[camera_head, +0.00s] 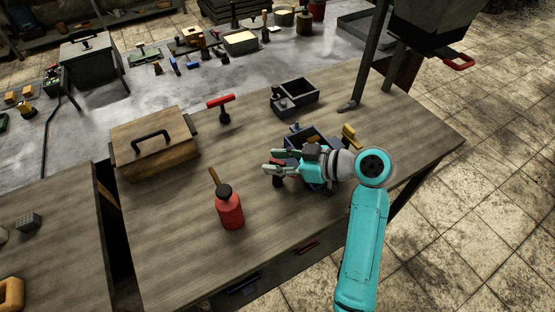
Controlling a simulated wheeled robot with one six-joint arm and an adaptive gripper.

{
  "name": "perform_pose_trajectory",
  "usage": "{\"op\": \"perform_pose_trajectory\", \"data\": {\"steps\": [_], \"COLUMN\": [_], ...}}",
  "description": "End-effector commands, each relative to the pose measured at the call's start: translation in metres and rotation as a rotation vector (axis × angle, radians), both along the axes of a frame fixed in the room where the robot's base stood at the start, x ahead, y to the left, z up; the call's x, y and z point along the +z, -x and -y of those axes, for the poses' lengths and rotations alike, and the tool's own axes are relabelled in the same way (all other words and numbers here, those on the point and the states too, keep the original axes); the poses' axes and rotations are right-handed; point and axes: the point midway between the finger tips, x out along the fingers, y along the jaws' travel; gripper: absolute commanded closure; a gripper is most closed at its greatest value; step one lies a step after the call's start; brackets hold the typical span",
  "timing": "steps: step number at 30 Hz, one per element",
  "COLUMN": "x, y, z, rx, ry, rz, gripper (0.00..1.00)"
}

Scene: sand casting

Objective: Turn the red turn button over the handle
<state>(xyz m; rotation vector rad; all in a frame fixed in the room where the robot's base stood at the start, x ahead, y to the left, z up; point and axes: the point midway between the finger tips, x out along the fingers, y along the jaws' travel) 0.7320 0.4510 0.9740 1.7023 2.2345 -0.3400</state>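My gripper (270,164) is above the middle of the wooden table. Its fingers appear apart, with nothing seen between them. No part is clearly a red turn button over a handle. A small red piece (307,247) sits on the table's dark front, below the top's edge, with a blue piece (245,285) to its left. A red T-shaped handle (221,101) stands upright at the back of the table. Another red handle (460,62) is on the dark hopper (435,28) at the upper right. My gripper is apart from all of these.
A red bottle (229,210) stands left of my gripper, and a lidded wooden box (155,148) is farther left. A blue bin (318,178) is partly hidden under my gripper. A dark divided tray (296,94) is behind it. The tabletop's right part is clear.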

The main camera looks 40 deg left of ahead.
Motion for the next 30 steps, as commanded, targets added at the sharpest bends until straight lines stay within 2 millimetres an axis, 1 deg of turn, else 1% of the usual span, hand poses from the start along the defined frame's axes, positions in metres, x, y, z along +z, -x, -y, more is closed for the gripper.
{"op": "perform_pose_trajectory", "data": {"steps": [7, 11, 14, 24, 27, 30], "x": [0.001, 0.005, 0.01, 0.035, 0.04, 0.044], "y": [0.0, -0.004, -0.008, -0.024, -0.027, -0.029], "z": [0.001, 0.01, 0.023, 0.082, 0.094, 0.102], "rx": [-0.001, -0.003, -0.004, -0.005, -0.003, -0.002], "ry": [-0.001, -0.002, -0.001, -0.001, -0.001, 0.0], "rz": [0.0, 0.001, 0.0, 0.002, 0.0, 0.0], "gripper": [0.6, 0.6, 0.6, 0.6, 0.6, 0.6]}}
